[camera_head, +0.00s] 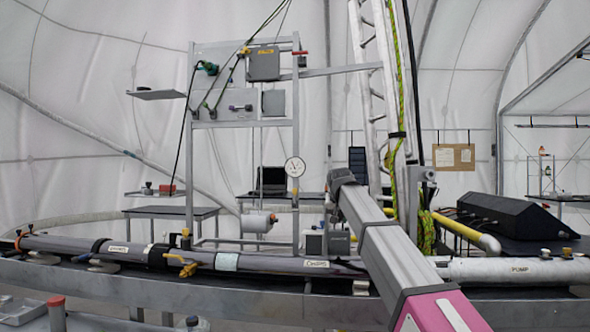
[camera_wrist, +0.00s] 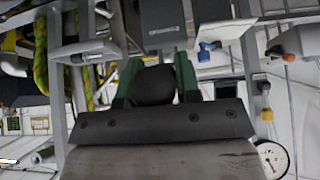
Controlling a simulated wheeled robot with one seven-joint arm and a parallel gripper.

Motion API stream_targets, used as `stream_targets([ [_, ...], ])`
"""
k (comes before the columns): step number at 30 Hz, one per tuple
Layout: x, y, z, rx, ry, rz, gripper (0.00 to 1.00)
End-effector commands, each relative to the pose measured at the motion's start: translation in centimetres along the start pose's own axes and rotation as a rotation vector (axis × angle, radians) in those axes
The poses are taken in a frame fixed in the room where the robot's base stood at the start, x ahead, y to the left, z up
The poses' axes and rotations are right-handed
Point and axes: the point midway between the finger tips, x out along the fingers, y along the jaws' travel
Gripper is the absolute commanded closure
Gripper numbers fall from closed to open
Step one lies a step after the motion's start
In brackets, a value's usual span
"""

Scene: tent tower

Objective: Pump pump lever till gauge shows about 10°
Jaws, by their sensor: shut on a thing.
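My gripper (camera_wrist: 156,78) shows in the wrist view with its two green fingers shut on a rounded black knob (camera_wrist: 154,88), which looks like the grip of the pump lever. The rest of the lever is hidden. In the head view my arm reaches up from the lower right, and its own links hide the fingers and the knob. The round white gauge (camera_head: 295,167) is on the metal frame left of my arm's far end; it also shows at the lower right of the wrist view (camera_wrist: 272,158). It has dark markings, but its reading is too small to tell.
A long grey pipe (camera_head: 245,263) with yellow-handled valve parts runs across the front. A black box (camera_head: 505,215) and a ladder (camera_head: 372,90) stand near my arm. Side tables (camera_head: 170,211) are behind.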

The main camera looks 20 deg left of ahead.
Motion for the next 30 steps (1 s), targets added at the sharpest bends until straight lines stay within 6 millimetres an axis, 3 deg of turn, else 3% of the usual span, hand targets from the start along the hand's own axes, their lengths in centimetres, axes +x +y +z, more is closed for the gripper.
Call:
stream_targets([
  [30,2.6,0.0,2.7,0.0,-0.007,-0.001,0.93],
])
